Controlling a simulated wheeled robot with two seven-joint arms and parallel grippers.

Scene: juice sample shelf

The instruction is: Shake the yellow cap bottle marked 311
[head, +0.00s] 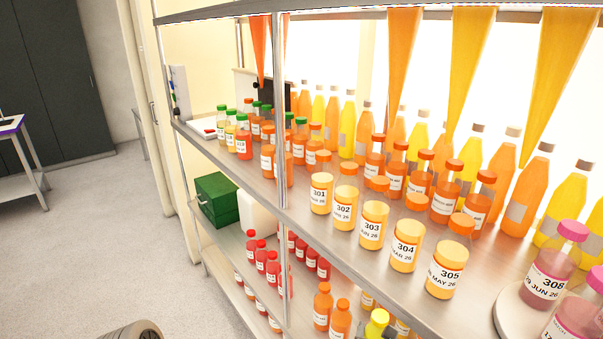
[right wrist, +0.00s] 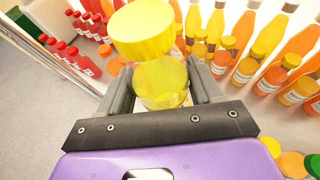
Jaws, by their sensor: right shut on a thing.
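In the right wrist view my right gripper (right wrist: 161,88) is shut on a bottle with a bright yellow cap (right wrist: 141,30). Its clear, yellowish body (right wrist: 161,82) sits between the two grey fingers, and the cap rises beyond them. No label or number on it can be read from here. In the head view a bright yellow cap (head: 378,321) shows at the bottom edge, by the lower shelf; I cannot tell if it is the held bottle.
The upper shelf (head: 330,232) carries orange-capped jars marked 301 to 305, pink-capped bottles (head: 548,278) at right and tall juice bottles behind. Red bottles (head: 260,262) and a green box (head: 216,199) stand on the lower shelf. A metal post (head: 281,110) stands in front.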

